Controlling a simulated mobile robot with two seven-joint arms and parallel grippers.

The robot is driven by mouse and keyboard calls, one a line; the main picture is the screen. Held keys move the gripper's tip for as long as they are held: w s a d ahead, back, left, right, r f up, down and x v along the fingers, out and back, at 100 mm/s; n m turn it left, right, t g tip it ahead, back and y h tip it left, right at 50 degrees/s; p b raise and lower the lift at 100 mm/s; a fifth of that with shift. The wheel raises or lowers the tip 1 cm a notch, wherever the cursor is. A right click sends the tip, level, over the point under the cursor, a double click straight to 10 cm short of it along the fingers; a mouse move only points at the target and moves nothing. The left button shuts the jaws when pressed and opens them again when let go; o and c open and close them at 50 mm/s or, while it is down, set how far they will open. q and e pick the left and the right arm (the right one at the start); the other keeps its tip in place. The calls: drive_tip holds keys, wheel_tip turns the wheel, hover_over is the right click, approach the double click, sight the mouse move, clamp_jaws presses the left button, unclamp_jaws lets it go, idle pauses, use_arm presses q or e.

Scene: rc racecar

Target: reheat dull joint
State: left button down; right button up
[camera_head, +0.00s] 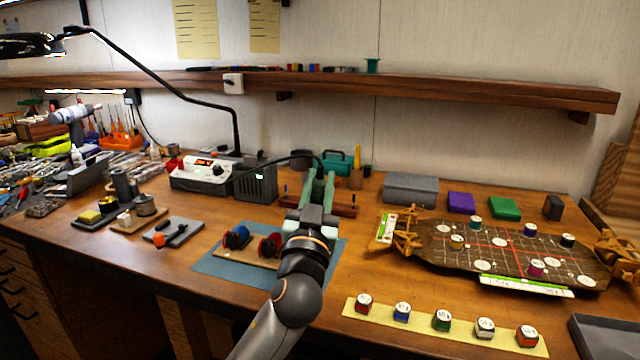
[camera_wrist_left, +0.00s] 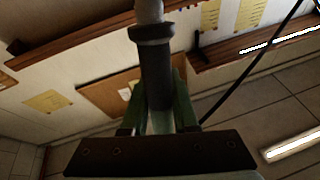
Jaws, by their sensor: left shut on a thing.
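My left gripper (camera_head: 318,190) is above the bench at the centre, its green fingers pointing away from me. In the left wrist view its fingers (camera_wrist_left: 160,115) are shut on a dark cylindrical handle (camera_wrist_left: 154,70) with a collar and a paler end, probably a soldering iron. A dark cable arches to the gripper in the head view. A soldering station (camera_head: 203,175) with a lit red display stands behind left. A dark board (camera_head: 430,258) with red lines, pale round pads and several coloured labelled parts lies at right; I cannot tell which joint is dull. My right gripper is out of view.
A blue mat (camera_head: 215,262) with red and blue spools (camera_head: 268,247) lies below the gripper. A yellow strip (camera_head: 400,326) of labelled blocks lies in front. A grey box with a green light (camera_head: 257,184) stands behind. Wooden clamps (camera_head: 405,238) flank the board.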

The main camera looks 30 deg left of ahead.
use_arm(q)
drive_tip(key=shift+f+b, duration=0.3)
drive_tip(key=shift+f, duration=0.05)
idle(0.4)
drive_tip(key=shift+f, duration=0.1)
idle(1.6)
idle(1.9)
idle(1.2)
wheel_tip(320, 180, up, 6)
drive_tip(key=p, duration=0.5)
idle(0.9)
